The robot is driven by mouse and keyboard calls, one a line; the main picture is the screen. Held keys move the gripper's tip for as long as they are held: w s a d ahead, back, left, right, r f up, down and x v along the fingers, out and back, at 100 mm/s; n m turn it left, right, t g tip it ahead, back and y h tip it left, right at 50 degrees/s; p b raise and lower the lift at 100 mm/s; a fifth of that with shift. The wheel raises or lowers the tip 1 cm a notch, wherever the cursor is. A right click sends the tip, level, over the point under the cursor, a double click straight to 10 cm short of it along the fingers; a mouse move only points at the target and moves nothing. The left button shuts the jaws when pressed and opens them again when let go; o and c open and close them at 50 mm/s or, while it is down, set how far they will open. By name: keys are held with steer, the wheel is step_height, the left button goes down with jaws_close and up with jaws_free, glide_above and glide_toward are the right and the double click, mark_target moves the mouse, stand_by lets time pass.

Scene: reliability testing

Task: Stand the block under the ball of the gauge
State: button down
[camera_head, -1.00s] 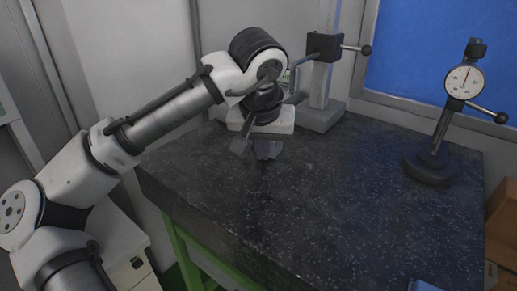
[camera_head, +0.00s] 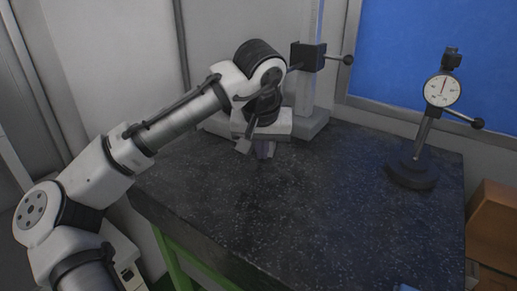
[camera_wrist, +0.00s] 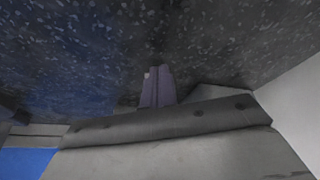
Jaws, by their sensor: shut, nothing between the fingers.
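My gripper (camera_head: 265,153) points down over the dark speckled table, near its back left edge. Its two purple-grey fingers lie side by side, shut and empty; they also show in the wrist view (camera_wrist: 157,88). A dial gauge (camera_head: 442,90) with a white face stands on a round black base at the back right. A dark ball (camera_head: 478,124) ends its side rod. Another stand (camera_head: 308,57), with a black clamp and a ball-ended rod, rises behind my gripper; my wrist partly hides it. I cannot make out the block for certain.
The middle and front of the table (camera_head: 320,205) are clear. A small blue thing (camera_head: 405,287) shows cut off at the bottom edge. A cardboard box (camera_head: 493,225) stands beyond the table's right side. A wall and blue panel close off the back.

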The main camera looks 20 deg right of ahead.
steer(key=shift+w+d, duration=0.1)
steer(key=shift+d, duration=0.1)
steer(key=shift+s+a+r+p, duration=0.2)
steer(key=shift+a+r+p, duration=0.1)
steer(key=shift+r+p, duration=0.3)
steer(key=shift+s+a+r+p, duration=0.15)
steer(key=shift+a+r+p, duration=0.25)
steer(key=shift+r, duration=0.35)
steer(key=shift+s+a+r+p, duration=0.2)
steer(key=shift+r+p, duration=0.4)
steer(key=shift+r, duration=0.05)
